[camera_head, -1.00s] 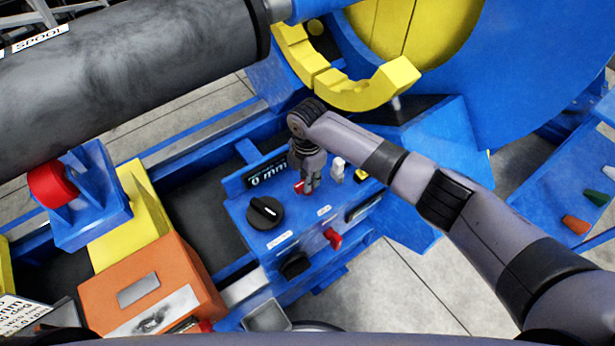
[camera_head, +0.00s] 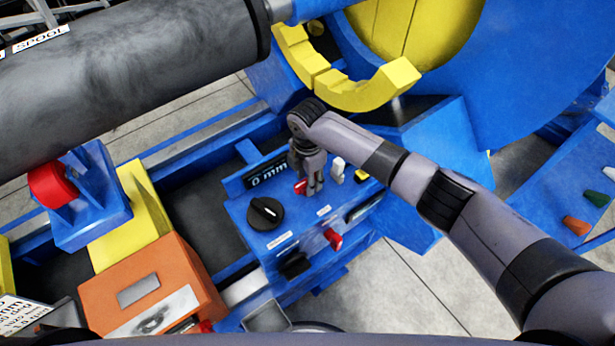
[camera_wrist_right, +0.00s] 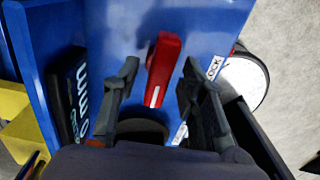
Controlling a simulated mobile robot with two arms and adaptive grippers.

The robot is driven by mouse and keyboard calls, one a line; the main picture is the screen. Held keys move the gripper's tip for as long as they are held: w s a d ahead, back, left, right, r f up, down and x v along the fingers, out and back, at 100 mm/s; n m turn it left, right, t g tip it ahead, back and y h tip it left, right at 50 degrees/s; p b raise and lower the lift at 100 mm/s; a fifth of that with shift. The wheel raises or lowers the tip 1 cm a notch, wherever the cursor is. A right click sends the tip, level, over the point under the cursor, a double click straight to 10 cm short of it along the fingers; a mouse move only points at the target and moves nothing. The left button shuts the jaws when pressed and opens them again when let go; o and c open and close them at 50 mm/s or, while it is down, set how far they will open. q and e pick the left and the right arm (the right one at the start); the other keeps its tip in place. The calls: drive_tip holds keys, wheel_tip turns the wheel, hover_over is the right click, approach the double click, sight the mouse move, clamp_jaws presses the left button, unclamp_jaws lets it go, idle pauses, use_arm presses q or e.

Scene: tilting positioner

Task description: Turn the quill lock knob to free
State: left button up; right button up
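A red knob (camera_head: 300,187) with a white line stands on the blue control panel (camera_head: 240,215). In the right wrist view this red knob (camera_wrist_right: 162,68) lies between my right gripper's fingers, with a gap on both sides. My right gripper (camera_head: 314,188) is open and close over the panel, beside the red knob in the head view; it also shows in the right wrist view (camera_wrist_right: 160,85). A label partly reading "LOCK" (camera_wrist_right: 215,68) shows past the right finger. My left gripper is not in view.
The panel also carries a black dial (camera_head: 265,213), a second red knob (camera_head: 333,238), a black knob (camera_head: 293,265), a white switch (camera_head: 338,170) and a "0 mm" display (camera_head: 268,172). An orange box (camera_head: 150,290) stands at the left. The yellow cradle (camera_head: 365,92) is above my wrist.

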wheel_tip(320, 180, up, 12)
idle(0.4)
drive_tip(key=shift+f, duration=0.1)
idle(0.3)
